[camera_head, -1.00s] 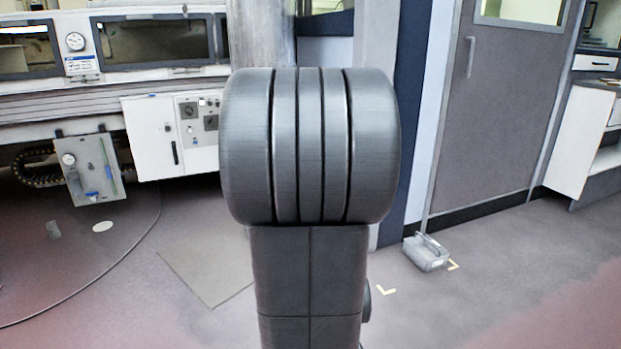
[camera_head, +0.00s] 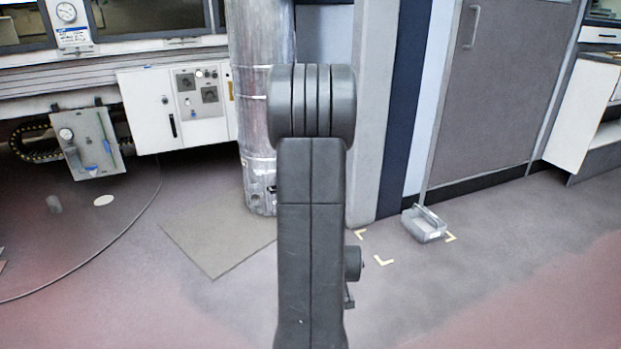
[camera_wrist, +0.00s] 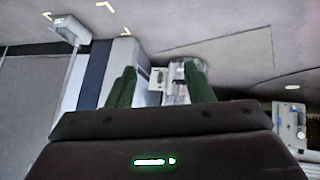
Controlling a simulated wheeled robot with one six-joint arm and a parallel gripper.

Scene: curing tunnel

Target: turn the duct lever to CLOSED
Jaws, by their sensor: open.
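A silver wrapped duct (camera_head: 262,120) stands upright behind my arm in the head view, with small dark and white details near its foot. I cannot make out the duct lever or its setting. My gripper is hidden behind my arm in the head view. In the wrist view my gripper (camera_wrist: 162,78) has its two green fingers spread, with nothing seen between them. What seems to be the lower duct (camera_wrist: 178,88) shows beyond the fingers, apart from them.
A machine with a white control box (camera_head: 150,110) and a small gauge panel (camera_head: 88,143) stands at the left. The floor at front right is clear.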

